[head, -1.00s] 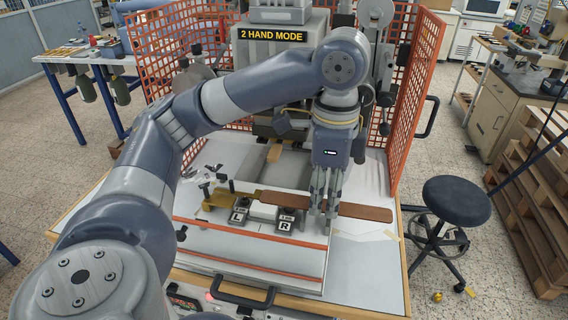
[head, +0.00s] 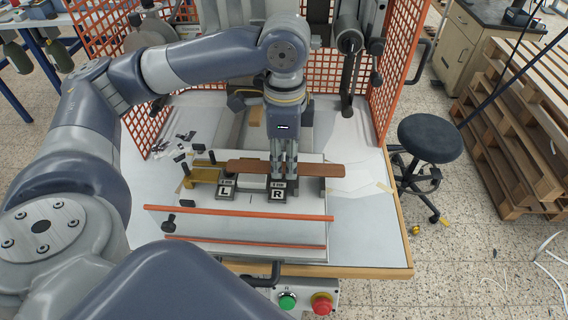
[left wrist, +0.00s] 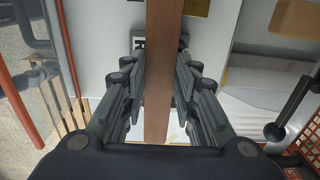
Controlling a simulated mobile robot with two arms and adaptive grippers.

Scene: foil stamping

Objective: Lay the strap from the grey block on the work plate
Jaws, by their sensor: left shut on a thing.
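The strap (head: 315,169) is a long brown strip, stretching left to right over the bench in the head view. My left gripper (head: 284,176) is shut on it near its middle, fingers pointing down. In the left wrist view the strap (left wrist: 163,75) runs between the fingers. Just in front of it are blocks labelled L (head: 226,191) and R (head: 277,191), with a pale grey block (head: 252,181) between them. A brass-coloured plate (head: 203,176) lies left of the strap. I cannot tell whether the strap touches what is below. My right gripper is not in view.
Two orange rails (head: 240,213) cross the pale surface in front. Orange mesh guards (head: 400,75) stand at both sides of the press. Small black-knobbed clamps (head: 183,159) stand at left. A stool (head: 430,138) is beyond the bench's right edge. Bare bench lies right of the strap.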

